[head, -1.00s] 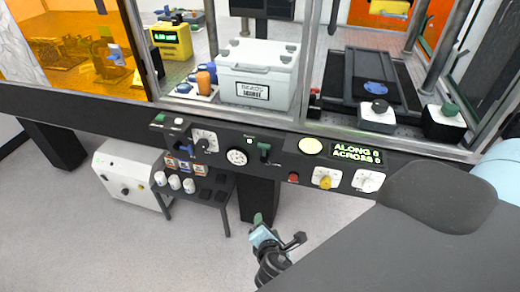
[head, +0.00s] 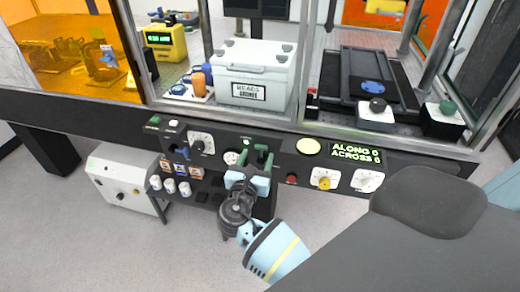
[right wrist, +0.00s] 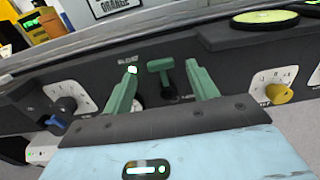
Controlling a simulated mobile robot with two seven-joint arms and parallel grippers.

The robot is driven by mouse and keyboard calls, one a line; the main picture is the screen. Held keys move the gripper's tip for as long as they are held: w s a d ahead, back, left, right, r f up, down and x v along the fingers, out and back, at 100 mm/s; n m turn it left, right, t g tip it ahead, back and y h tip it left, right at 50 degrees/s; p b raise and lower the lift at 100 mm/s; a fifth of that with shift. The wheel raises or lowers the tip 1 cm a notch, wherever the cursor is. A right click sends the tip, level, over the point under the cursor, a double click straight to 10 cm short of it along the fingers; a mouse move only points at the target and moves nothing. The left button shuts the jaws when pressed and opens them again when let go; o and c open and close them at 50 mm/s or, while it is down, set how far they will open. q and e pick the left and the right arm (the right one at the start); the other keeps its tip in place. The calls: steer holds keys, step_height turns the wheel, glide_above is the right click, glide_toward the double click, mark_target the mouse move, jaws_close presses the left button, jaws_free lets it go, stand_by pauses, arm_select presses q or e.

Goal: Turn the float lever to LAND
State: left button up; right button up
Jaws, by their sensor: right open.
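The float lever (right wrist: 160,68) is a small green T-shaped handle on the dark front panel (right wrist: 225,65). Its stem enters a round dark pivot. My right gripper (right wrist: 162,88) is open, its two green fingers on either side of the lever, with a gap to each side. In the head view my right gripper (head: 257,158) is up at the panel and largely hides the lever. The label above the lever is too blurred to read surely, and no LAND mark is legible. My left gripper is not in view.
A dial (head: 200,143) is left of the lever and a round gauge (head: 231,158) sits close by. A lit ALONG/ACROSS display (head: 357,152), a red button (head: 291,179) and a yellow knob (head: 324,183) are to the right. A shelf with white jars (head: 170,186) stands below.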

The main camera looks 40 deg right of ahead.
mark_target(261, 148)
steer(key=shift+x, duration=2.15)
steer(key=c, duration=1)
